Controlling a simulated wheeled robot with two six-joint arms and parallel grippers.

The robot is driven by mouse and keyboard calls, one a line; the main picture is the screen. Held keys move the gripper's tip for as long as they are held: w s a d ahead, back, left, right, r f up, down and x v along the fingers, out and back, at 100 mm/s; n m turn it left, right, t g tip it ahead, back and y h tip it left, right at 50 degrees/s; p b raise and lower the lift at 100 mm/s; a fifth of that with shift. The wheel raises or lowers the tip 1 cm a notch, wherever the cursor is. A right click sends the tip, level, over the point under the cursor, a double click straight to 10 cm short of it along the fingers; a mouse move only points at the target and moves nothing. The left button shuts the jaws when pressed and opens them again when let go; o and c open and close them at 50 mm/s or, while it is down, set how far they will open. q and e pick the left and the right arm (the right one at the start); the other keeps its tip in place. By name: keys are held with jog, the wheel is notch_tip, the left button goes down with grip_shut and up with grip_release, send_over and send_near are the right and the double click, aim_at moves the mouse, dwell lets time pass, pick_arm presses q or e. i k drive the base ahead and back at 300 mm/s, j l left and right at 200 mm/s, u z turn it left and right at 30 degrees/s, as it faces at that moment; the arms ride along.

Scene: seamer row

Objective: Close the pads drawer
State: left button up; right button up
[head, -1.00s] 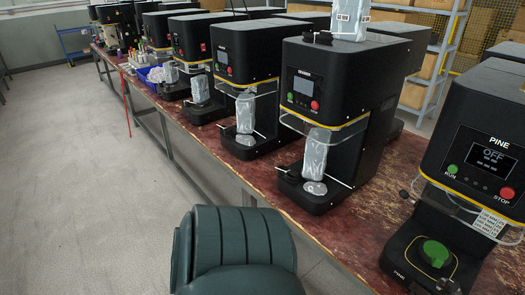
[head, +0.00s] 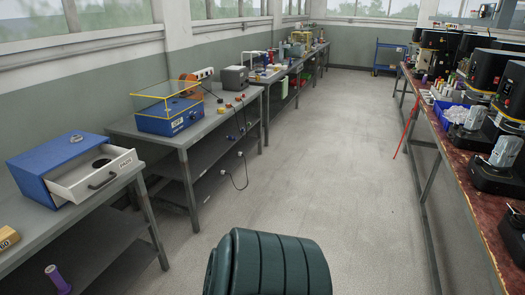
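The pads drawer (head: 122,163) is the white-fronted drawer of a blue cabinet (head: 45,158) on the grey bench at the left. It stands pulled out, its front labelled and fitted with a dark handle (head: 102,181). A dark round thing lies inside the drawer. A small ring-shaped thing (head: 76,138) lies on the cabinet top. Neither of my grippers shows in the head view.
A grey bench (head: 192,137) with a blue device under a yellow-edged clear cover (head: 172,116) stands farther along the left wall. Seamers line the red-topped bench (head: 468,180) at right. The aisle floor is clear.

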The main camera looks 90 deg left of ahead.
aim_at(77, 180)
jog(key=u, duration=2.2)
